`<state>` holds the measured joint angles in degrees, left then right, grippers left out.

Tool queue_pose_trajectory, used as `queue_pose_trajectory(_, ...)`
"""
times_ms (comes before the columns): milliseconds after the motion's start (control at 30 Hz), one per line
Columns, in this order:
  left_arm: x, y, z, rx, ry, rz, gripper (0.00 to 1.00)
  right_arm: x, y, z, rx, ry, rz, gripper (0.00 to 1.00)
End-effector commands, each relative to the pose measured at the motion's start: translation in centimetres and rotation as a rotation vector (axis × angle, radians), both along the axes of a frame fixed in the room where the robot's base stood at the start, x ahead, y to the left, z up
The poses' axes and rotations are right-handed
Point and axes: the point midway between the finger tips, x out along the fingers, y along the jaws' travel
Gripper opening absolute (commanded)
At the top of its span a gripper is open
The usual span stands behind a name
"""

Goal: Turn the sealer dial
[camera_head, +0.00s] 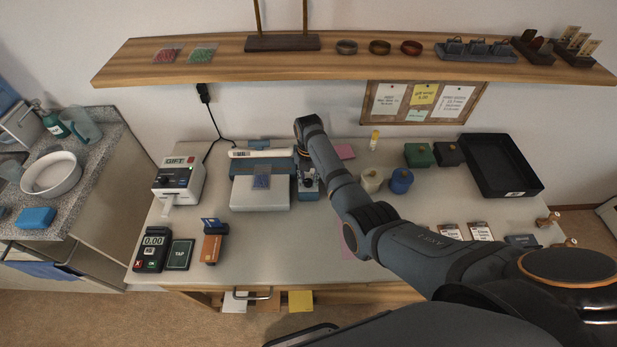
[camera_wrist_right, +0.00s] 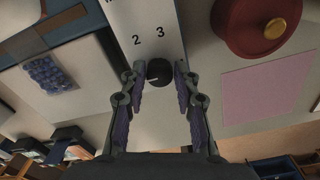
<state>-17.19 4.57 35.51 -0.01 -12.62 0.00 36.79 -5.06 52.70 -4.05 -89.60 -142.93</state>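The sealer (camera_head: 262,195) is a blue and white machine on the counter. A small bag with blue contents (camera_head: 261,182) lies on it, also seen in the right wrist view (camera_wrist_right: 48,74). The sealer dial (camera_wrist_right: 159,72) is a black knob with a light mark, below the printed numbers 2 and 3. My right gripper (camera_wrist_right: 160,76) is open, with one finger on each side of the dial. Gaps seem to show between fingers and dial. In the head view my right gripper (camera_head: 308,183) is over the sealer's right end, and the dial is hard to make out. My left gripper is not in view.
A cream jar (camera_head: 371,181) and a blue jar (camera_head: 401,181) stand right of the sealer. A red round lidded thing (camera_wrist_right: 262,25) and a pink sheet (camera_wrist_right: 268,88) lie right of the dial. A gift card printer (camera_head: 178,180) and card reader (camera_head: 151,250) stand left. The shelf (camera_head: 225,62) overhangs behind.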

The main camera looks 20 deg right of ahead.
Motion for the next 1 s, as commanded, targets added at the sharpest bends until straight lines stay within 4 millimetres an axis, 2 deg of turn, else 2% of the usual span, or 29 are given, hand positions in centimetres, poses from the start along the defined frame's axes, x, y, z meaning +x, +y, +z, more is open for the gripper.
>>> queue_pose_trajectory(33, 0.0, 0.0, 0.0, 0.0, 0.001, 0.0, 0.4, 0.0, 0.0, 0.0, 0.0, 0.0, 0.0, 0.2)
queue_pose_trajectory(200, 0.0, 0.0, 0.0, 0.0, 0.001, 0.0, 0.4, 0.0, 0.0, 0.0, 0.0, 0.0, 0.0, 0.0)
queue_pose_trajectory(567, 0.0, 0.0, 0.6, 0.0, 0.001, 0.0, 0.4, 0.0, -0.1, 0.2, -0.001, 0.001, -0.06, 0.0)
queue_pose_trajectory(1000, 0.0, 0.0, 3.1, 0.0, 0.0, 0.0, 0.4, -0.1, -0.1, 0.4, -0.001, 0.0, -0.412, 0.0)
